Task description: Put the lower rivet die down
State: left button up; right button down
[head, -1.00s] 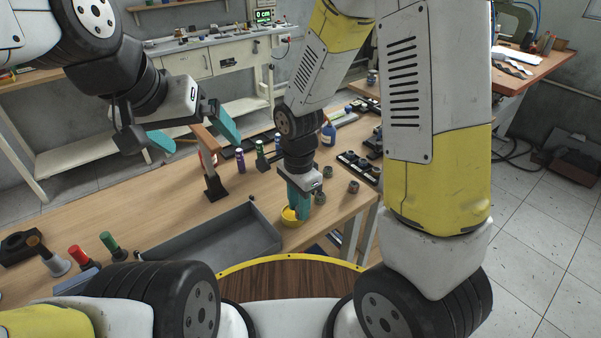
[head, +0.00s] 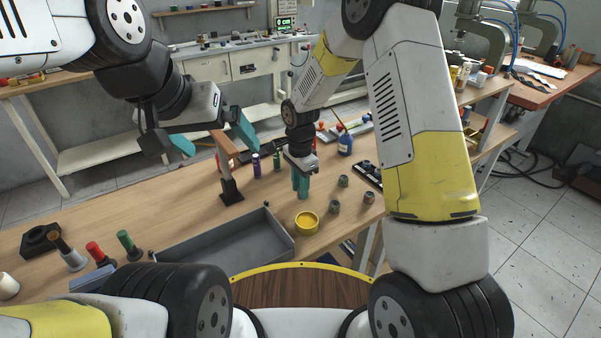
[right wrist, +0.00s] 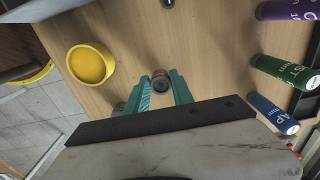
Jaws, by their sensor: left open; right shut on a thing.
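My right gripper (head: 300,196) points down over the wooden bench, behind the yellow dish. In the right wrist view its teal fingers (right wrist: 161,88) are shut on a small round dark metal die (right wrist: 160,84). In the head view the fingers hide this die. I cannot tell whether it touches the bench. The yellow dish (head: 306,223) looks empty; it also shows in the right wrist view (right wrist: 89,64). My left gripper (head: 213,140) is open and empty, in the air above the bench, left of the right gripper.
Similar small metal parts stand on the bench right of my right gripper, at the back (head: 343,181), right (head: 368,197) and front (head: 335,207). A grey tray (head: 222,250) lies at the front. Several bottles, one purple (head: 256,165), and a dark-based post (head: 231,190) stand nearby.

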jog(key=shift+f, duration=0.35)
jog(key=shift+f, duration=0.2)
jog(key=c, duration=1.1)
grip_release()
jog(key=shift+r, duration=0.1)
